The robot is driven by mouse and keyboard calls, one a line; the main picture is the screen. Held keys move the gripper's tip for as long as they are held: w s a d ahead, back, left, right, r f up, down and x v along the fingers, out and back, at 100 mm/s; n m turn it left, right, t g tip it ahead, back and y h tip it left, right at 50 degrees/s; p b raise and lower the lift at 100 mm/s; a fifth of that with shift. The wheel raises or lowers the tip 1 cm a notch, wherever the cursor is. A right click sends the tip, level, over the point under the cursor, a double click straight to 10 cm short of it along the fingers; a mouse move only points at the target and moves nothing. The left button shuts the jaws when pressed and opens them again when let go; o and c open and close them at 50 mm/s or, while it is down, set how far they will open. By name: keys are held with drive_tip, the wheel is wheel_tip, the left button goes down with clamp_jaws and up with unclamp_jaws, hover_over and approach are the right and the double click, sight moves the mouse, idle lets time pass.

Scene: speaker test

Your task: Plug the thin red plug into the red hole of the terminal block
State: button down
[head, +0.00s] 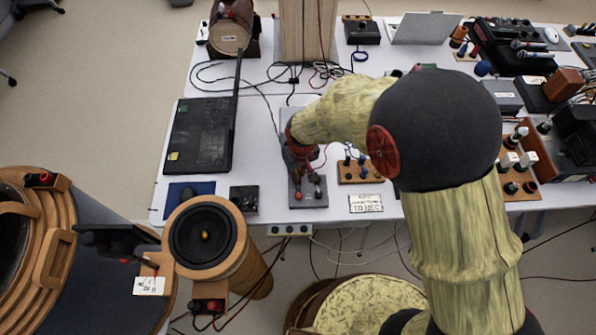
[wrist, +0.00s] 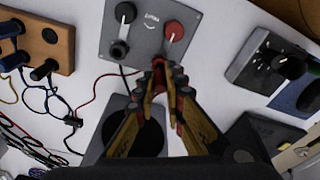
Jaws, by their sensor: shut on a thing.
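In the wrist view my gripper (wrist: 160,84) is shut on the thin red plug (wrist: 158,68), of which only a small red part shows between the fingertips. A thin red lead runs off to the left from there. The grey terminal block (wrist: 147,40) lies just beyond the fingertips, with black and red round parts on its face. I cannot tell whether the plug is in the red hole, as the fingers cover that spot. In the head view the block (head: 309,199) lies near the table's front edge, and my arm hides most of my gripper (head: 301,160).
A wooden board with blue posts (head: 361,171) and a white card (head: 366,203) lie right of the block. A black knob box (head: 244,199), a blue mat (head: 190,187) and a laptop (head: 197,138) are left. Loose leads cross the table behind.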

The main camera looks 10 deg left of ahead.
drive_tip(key=shift+f+b, duration=0.5)
drive_tip(key=shift+f, duration=0.35)
idle(0.4)
drive_tip(key=c, duration=1.8)
unclamp_jaws()
drive_tip(key=shift+r, duration=0.1)
drive_tip(key=shift+r+p, duration=2.7)
drive_tip(key=shift+r, duration=0.95)
